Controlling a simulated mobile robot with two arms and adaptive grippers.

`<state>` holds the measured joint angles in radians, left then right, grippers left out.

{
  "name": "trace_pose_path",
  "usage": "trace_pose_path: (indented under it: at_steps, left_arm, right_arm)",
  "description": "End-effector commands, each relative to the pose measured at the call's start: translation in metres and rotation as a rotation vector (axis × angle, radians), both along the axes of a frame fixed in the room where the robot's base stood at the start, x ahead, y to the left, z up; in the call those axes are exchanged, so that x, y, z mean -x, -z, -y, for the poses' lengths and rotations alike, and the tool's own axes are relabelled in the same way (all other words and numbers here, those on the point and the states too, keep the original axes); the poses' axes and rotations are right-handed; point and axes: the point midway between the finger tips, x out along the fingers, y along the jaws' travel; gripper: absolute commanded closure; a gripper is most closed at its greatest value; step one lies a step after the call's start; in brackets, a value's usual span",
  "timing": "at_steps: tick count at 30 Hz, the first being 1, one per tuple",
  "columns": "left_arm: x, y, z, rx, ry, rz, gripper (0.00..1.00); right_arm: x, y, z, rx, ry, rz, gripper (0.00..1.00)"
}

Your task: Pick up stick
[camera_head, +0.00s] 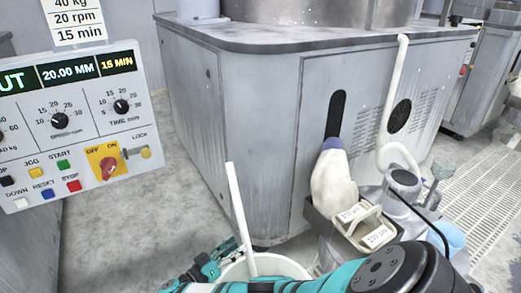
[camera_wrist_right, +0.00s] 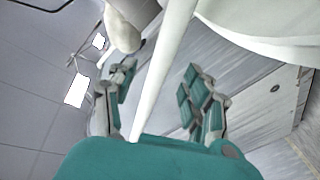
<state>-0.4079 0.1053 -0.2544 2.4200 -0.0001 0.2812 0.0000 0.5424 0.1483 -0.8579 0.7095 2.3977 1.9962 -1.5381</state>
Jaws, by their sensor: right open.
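A thin white stick (camera_head: 238,205) leans up out of a white bucket (camera_head: 283,265) at the bottom of the head view. In the right wrist view the stick (camera_wrist_right: 166,70) runs from the top edge down between the two fingers. My right gripper (camera_head: 222,258) is open beside the stick, just over the bucket's left side. In the right wrist view its teal-padded fingers (camera_wrist_right: 155,92) stand apart on either side of the stick, with no clear contact. The bucket (camera_wrist_right: 275,22) also shows at the upper right there. My left gripper is out of view.
A grey machine cabinet (camera_head: 240,120) stands behind the bucket. A control panel (camera_head: 75,130) is at the left. Floor (camera_head: 170,190) is clear at the left.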

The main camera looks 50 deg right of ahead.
Motion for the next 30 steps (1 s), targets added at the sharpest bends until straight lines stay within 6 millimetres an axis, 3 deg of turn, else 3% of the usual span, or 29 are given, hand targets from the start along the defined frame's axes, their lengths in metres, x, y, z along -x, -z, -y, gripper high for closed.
trace_pose_path:
  at_steps: [3,7,16,27,30]
  left_arm:
    - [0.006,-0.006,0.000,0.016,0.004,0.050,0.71]
    - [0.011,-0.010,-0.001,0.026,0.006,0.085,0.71]
    - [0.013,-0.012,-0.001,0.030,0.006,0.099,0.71]
    - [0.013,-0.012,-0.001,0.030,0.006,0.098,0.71]
    - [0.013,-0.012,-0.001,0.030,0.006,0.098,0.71]
  right_arm:
    - [0.001,0.000,0.023,0.004,0.000,0.000,0.49]
    - [0.002,0.000,0.038,0.002,0.000,0.001,0.49]
    - [0.002,0.000,0.043,-0.001,-0.001,0.000,0.49]
    - [0.002,0.000,0.043,0.000,0.000,0.000,0.96]
    - [0.002,0.000,0.043,0.000,0.000,0.000,1.00]
